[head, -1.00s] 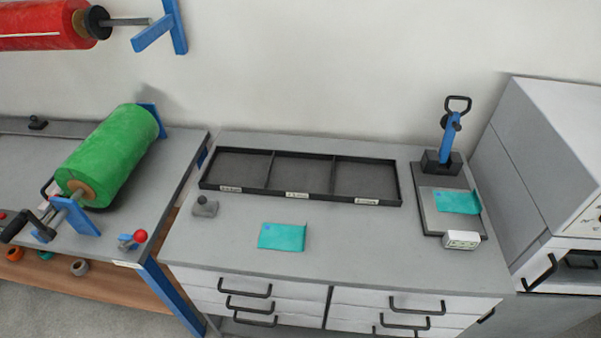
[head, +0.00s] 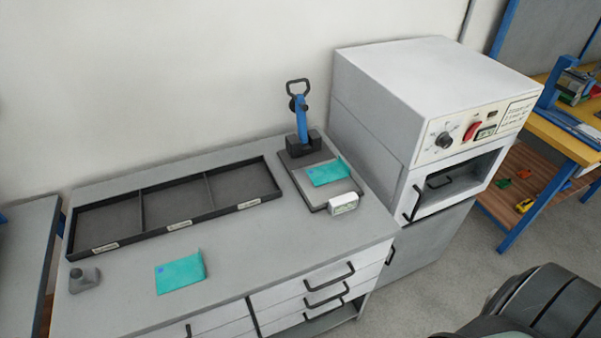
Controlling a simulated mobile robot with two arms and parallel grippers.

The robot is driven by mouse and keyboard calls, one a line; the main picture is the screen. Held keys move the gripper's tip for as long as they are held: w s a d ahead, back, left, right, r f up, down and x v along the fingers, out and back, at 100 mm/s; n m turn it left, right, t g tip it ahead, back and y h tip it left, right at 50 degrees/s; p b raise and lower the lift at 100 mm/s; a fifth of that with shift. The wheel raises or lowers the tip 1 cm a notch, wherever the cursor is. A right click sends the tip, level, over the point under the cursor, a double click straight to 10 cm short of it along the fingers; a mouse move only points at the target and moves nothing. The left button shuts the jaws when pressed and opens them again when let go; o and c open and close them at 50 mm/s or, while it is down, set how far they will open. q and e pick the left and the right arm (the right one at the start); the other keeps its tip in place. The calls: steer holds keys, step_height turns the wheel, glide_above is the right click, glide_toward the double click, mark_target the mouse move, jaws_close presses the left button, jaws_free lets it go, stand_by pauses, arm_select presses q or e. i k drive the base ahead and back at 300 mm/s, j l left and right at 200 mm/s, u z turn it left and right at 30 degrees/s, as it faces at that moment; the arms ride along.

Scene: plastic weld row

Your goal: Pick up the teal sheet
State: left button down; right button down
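Two teal sheets show in the head view. One teal sheet (head: 181,272) lies flat on the grey bench top (head: 240,246), in front of the black tray. It has a small blue mark near its left edge. The other teal sheet (head: 329,172) lies on the plate of the hand press (head: 303,140), behind a small white block. Neither gripper is in view. A dark rounded part at the bottom right looks like part of my own body.
A black three-compartment tray (head: 107,247) lies empty at the back of the bench. A small grey weight (head: 84,280) stands at the left. A white block (head: 343,203) sits at the press's front.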

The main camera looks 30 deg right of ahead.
mark_target(337, 170)
steer(key=l+z, duration=0.25)
steer(key=l, duration=0.6)
steer(key=l+z, duration=0.3)
steer(key=l, duration=0.6)
